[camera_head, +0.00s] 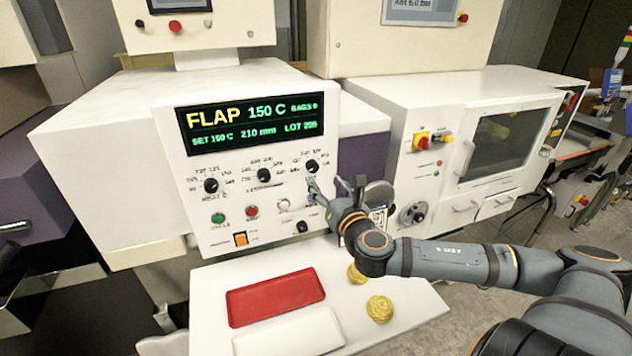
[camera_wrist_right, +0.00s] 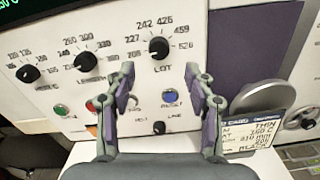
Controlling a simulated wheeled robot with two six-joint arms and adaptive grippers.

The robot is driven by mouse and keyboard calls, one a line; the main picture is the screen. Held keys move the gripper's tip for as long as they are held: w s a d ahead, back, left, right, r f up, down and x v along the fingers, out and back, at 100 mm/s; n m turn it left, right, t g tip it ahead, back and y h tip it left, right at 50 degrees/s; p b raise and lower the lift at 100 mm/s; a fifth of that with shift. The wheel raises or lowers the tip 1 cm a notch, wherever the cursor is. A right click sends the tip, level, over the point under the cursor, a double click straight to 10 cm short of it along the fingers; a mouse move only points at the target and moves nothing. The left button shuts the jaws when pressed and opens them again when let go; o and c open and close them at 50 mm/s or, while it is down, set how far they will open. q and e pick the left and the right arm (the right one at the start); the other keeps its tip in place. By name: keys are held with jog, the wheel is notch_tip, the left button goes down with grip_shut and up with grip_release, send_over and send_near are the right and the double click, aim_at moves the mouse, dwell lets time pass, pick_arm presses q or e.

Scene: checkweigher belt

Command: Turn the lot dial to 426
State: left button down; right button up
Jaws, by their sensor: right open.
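The lot dial (camera_head: 312,166) is a black round knob at the right of the dial row on the white machine's front panel. In the right wrist view the same lot dial (camera_wrist_right: 158,47) has numbers around it, among them 242, 426 and 459; its pointer direction is too small to tell. The display (camera_head: 250,123) shows a LOT number in the low two hundreds, last digits blurred. My right gripper (camera_head: 336,186) is open and empty in front of the panel, just below the dial. In the wrist view the fingertips (camera_wrist_right: 158,76) are spread below the knob, not around it.
Two more dials (camera_head: 211,185) (camera_head: 264,175) sit left of the lot dial. Green, red and blue buttons (camera_wrist_right: 169,96) lie below. A card (camera_wrist_right: 255,135) shows right of the gripper. A red tray (camera_head: 275,297) and yellow rolls (camera_head: 380,308) lie on the white shelf.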

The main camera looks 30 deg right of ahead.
aim_at(314, 168)
jog(key=x, duration=0.2)
jog(key=b+x, duration=0.1)
jog(key=x, duration=0.1)
jog(key=shift+f, duration=0.25)
jog(key=shift+w+r, duration=0.15)
jog(key=shift+w, duration=0.05)
jog(key=shift+w+r, duration=0.2)
jog(key=shift+w, duration=0.05)
jog(key=shift+x, duration=0.85)
jog(key=shift+w+f+p, duration=0.2)
jog(key=shift+w+p, duration=0.1)
jog(key=shift+w, duration=0.1)
jog(key=shift+s, duration=0.1)
grip_shut()
pick_arm(q)
jog(key=shift+t, duration=0.3)
jog(key=w, duration=0.1)
jog(key=w+f, duration=0.1)
jog(key=w, duration=0.1)
jog(key=shift+w+f, duration=0.3)
jog(key=shift+w, duration=0.05)
